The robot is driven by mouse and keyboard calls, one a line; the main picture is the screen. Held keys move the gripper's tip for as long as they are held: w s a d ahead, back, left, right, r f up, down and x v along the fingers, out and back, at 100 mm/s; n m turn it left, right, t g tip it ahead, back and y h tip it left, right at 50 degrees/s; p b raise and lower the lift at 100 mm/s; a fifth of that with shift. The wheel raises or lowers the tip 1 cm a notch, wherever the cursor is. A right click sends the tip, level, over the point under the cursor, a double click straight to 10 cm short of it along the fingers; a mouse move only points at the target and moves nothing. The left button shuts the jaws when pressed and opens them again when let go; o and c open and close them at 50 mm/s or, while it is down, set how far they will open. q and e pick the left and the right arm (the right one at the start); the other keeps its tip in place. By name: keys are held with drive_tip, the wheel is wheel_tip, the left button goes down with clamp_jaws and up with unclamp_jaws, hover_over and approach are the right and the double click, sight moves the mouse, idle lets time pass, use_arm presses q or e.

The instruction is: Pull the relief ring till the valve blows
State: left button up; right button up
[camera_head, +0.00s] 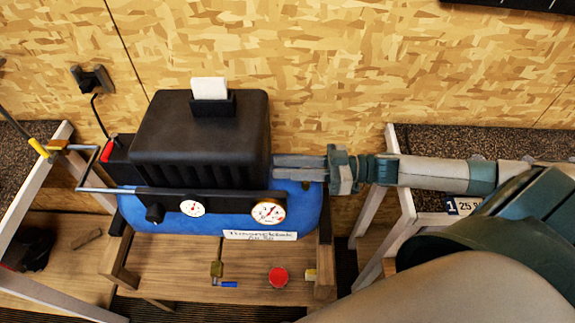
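The compressor has a blue tank (150,218) under a ribbed black cover (200,130). A black panel (235,201) on its front carries two white dial gauges, a smaller one (192,208) and a larger one (268,211). My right gripper (276,167) reaches in from the right, its grey fingers beside the cover's right side, above the tank's right end. The fingers lie close together, and I cannot tell whether they hold anything. I cannot make out the relief ring or its valve; the fingers may hide them. My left gripper is not in view.
A brass valve with a blue lever (228,284) hangs below the tank. A red round knob (278,277) is to its right. A wooden bench frame (170,268) surrounds the tank. A wall plug (92,79) and cord are at left. My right arm covers the lower right.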

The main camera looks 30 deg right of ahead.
clamp_jaws()
idle(1.3)
